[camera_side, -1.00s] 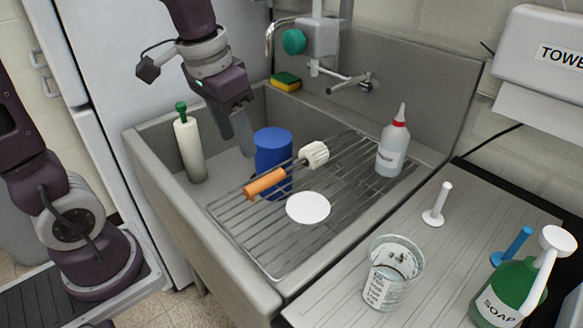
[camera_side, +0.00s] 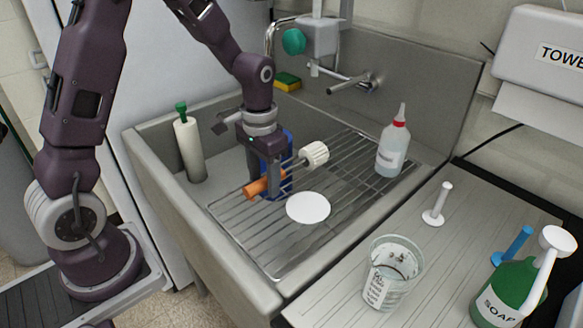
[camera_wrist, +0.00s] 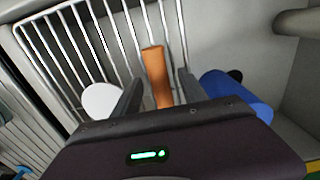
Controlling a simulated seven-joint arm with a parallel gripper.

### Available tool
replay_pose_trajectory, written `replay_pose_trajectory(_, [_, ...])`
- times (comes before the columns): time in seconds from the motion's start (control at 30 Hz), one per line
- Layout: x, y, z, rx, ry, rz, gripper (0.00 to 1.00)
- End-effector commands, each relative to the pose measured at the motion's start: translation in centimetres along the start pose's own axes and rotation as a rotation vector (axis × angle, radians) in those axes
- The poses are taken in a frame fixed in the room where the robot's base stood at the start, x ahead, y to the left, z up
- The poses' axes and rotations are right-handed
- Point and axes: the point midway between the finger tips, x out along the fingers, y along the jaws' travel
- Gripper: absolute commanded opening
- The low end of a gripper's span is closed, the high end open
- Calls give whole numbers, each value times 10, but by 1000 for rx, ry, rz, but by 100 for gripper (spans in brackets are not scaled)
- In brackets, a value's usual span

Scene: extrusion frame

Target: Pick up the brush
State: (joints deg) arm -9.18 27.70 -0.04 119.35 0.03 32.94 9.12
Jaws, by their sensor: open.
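The brush has an orange handle (camera_side: 256,187) and a white bristle head (camera_side: 314,154). It lies on the wire rack over the sink. My gripper (camera_side: 274,190) points down at the handle, in front of part of it in the side view. In the wrist view the orange handle (camera_wrist: 156,76) runs between the two open fingers of my gripper (camera_wrist: 158,92), with space on both sides. The bristle head is not seen in the wrist view. Whether the fingers reach down to the handle's level is hard to tell.
A blue cylinder (camera_wrist: 236,92) stands close to the right finger. A white disc (camera_side: 308,208) lies on the wire rack (camera_side: 268,252). A white bottle with a green top (camera_side: 188,150) and a red-capped bottle (camera_side: 392,150) stand to either side. The sink walls surround the rack.

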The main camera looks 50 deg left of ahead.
Motion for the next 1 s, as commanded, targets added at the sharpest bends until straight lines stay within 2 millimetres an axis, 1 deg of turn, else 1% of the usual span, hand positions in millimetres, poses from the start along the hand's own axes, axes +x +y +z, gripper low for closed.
replay_pose_trajectory(0.33, [3, 0, 0, 0, 0, 0, 50])
replay_pose_trajectory(0.37, [3, 0, 0, 0, 0, 0, 48])
replay_pose_trajectory(0.4, [3, 0, 0, 0, 0, 0, 40])
replay_pose_trajectory(0.47, [3, 0, 0, 0, 0, 0, 29])
replay_pose_trajectory(0.6, [3, 0, 0, 0, 0, 0, 1])
replay_pose_trajectory(0.87, [3, 0, 0, 0, -1, 0, 0])
replay_pose_trajectory(0.93, [-1, 0, 0, 0, 1, 0, 0])
replay_pose_trajectory(1.0, [-13, 0, -1, 0, 4, -1, 0])
